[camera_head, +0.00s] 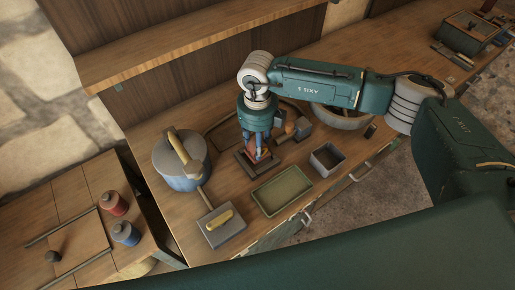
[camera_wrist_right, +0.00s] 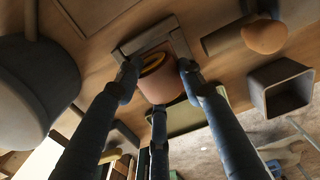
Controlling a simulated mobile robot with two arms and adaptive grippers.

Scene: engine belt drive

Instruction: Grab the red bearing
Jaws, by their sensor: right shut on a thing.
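The red bearing (camera_wrist_right: 166,86) is a short reddish cylinder with a yellow ring at its top, between the fingers of my right gripper (camera_wrist_right: 158,84) in the right wrist view. The fingers close around its sides. In the head view my right gripper (camera_head: 258,150) points down at the workbench, and only a small orange-red patch of the bearing (camera_head: 261,154) shows between the fingers. A dark square frame (camera_head: 244,165) lies just below; I cannot tell whether the bearing still touches it. My left gripper is not in view.
A grey-blue pot (camera_head: 182,180) stands left of the gripper. A green tray (camera_head: 283,190) and a grey square box (camera_head: 326,160) sit to the right. A grey block with a yellow handle (camera_head: 221,224) is at the front. Red (camera_head: 113,203) and blue (camera_head: 125,233) canisters stand on the side table.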

